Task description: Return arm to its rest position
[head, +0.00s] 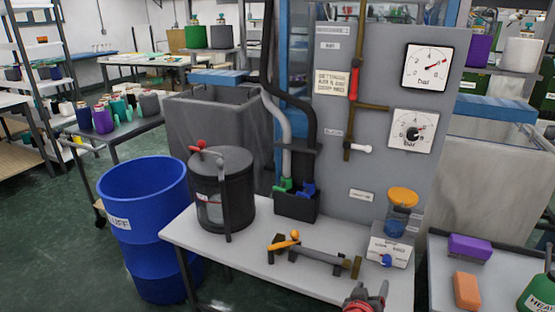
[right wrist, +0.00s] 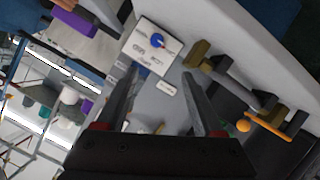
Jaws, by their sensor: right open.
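My right gripper (head: 368,295) shows at the bottom edge of the head view, in front of the white table (head: 205,243). In the right wrist view its two fingers (right wrist: 158,80) stand apart with nothing between them. The white box with a blue knob (right wrist: 157,41) lies beyond the fingertips, apart from them. In the head view this box (head: 390,252) stands at the table's right side. The grey bar with the orange lever (head: 308,254) lies on the table, left of the gripper and apart from it. My left gripper is in neither view.
A black lidded pot (head: 222,195) and a black holder (head: 296,206) with hoses stand on the table. A grey panel with gauges (head: 425,68) rises behind. A blue barrel (head: 145,225) stands left. Purple (head: 470,247) and orange blocks (head: 467,290) lie on the right table.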

